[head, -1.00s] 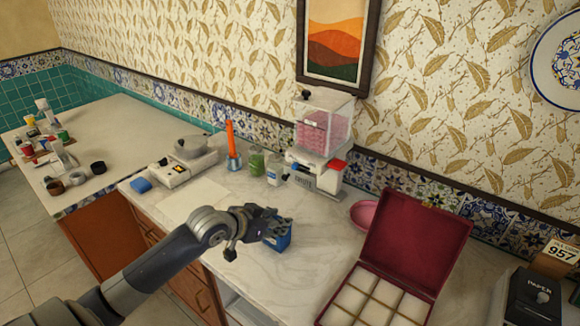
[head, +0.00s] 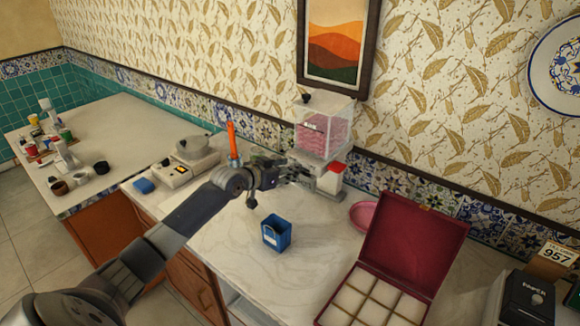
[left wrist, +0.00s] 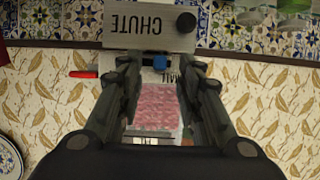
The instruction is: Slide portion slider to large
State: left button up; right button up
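The dispenser has a clear hopper (head: 323,126) of pink pieces and a pale base at the back of the counter. In the left wrist view, inverted, its plate marked CHUTE (left wrist: 150,27) carries a black knob (left wrist: 186,21). A small blue knob (left wrist: 160,62), which appears to be the portion slider, sits near partly hidden lettering. My left gripper (head: 303,172) is at the dispenser's front. In the left wrist view its fingers (left wrist: 160,68) are apart, one on each side of the blue knob, with gaps visible. The slider's size marks are mostly hidden. My right gripper is not in view.
A blue container (head: 276,234) stands open on the counter in front of the dispenser. A pink dish (head: 362,216) and an open red box (head: 414,245) lie to the right. A scale (head: 192,152) is at the left. The front middle counter is clear.

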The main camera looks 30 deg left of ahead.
pick_arm(q)
jog(key=shift+x, duration=1.05)
jog(key=shift+c, duration=0.3)
grip_shut()
jog(key=shift+d, duration=0.1)
